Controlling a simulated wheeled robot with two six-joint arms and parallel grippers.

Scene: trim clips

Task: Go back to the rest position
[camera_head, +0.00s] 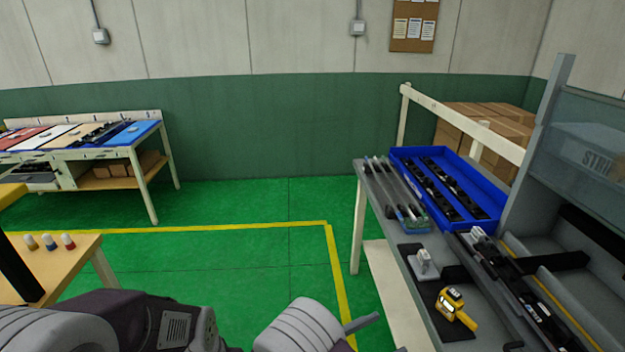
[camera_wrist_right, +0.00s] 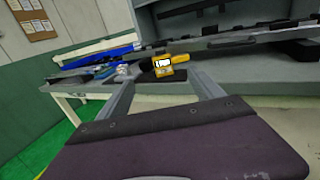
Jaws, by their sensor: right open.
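My right gripper (camera_head: 388,333) shows at the bottom of the head view, in front of the grey workbench (camera_head: 418,318), with only parts of its fingers in sight. In the right wrist view the two fingers of this gripper (camera_wrist_right: 165,88) are spread apart with nothing between them. The yellow handheld device (camera_head: 455,308) lies on the bench beyond the fingers and apart from them. It also shows in the right wrist view (camera_wrist_right: 172,64). My left gripper is not in view.
A blue tray (camera_head: 487,227) with dark trim parts stands on the bench beside several long strips (camera_head: 388,190). A grey fixture (camera_head: 575,290) fills the right side. A wooden table (camera_head: 75,262) is at left. Green floor (camera_head: 230,270) between them is clear.

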